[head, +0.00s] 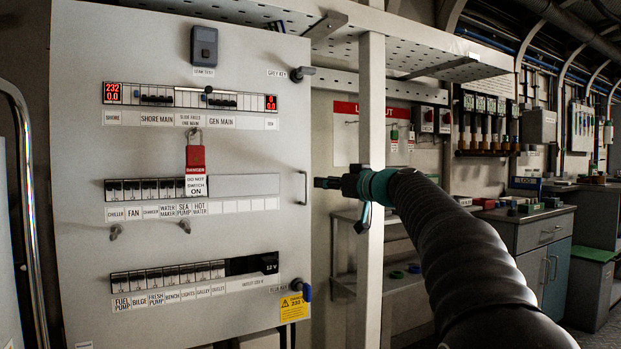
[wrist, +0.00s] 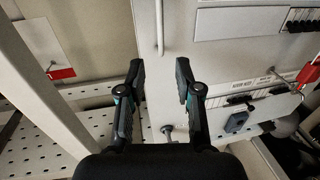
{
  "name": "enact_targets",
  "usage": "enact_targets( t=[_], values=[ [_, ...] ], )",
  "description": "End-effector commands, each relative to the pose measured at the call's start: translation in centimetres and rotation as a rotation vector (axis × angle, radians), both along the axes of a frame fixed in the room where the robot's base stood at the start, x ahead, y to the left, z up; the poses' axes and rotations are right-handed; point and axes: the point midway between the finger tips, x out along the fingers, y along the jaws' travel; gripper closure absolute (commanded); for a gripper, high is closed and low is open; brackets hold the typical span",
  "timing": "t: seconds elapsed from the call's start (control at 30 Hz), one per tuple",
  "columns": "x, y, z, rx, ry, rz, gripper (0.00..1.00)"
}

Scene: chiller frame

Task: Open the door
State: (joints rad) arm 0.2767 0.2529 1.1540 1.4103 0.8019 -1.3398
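The door is a large light-grey panel (head: 230,240) with breaker rows; it looks shut. Its slim upright bar handle (head: 303,188) is near the right edge. In the wrist view the handle (wrist: 160,28) shows just beyond the gap between my fingertips. My gripper (head: 322,183) is close to the handle, to its right in the head view. The wrist view shows my gripper (wrist: 160,70) open and empty, fingers apart. A grey-key latch (head: 300,73) is at the door's upper right, and a blue-key latch (head: 302,290) at the lower right. Contact with the handle is not visible.
A pale upright post (head: 371,130) stands right beside my wrist. A perforated shelf (head: 430,45) juts out above. A red padlock (head: 195,157) with a tag hangs on the panel. A curved metal rail (head: 28,200) is at the left. Cabinets (head: 545,245) stand further right.

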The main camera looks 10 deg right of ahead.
Motion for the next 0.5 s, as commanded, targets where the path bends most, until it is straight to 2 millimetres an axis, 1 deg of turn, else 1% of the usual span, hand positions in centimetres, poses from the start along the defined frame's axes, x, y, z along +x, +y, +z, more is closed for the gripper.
enact_targets(
  t=[0.03, 0.2, 0.4, 0.5],
  values=[
    [0.9, 0.7, 0.2, 0.0, 0.001, 0.004, 0.66],
    [3.7, 2.1, 0.2, 0.001, 0.002, 0.002, 0.66],
    [6.3, 3.5, 0.2, 0.0, 0.001, 0.0, 0.66],
    [7.0, 3.9, 0.1, 0.0, 0.001, 0.001, 0.66]
  ],
)
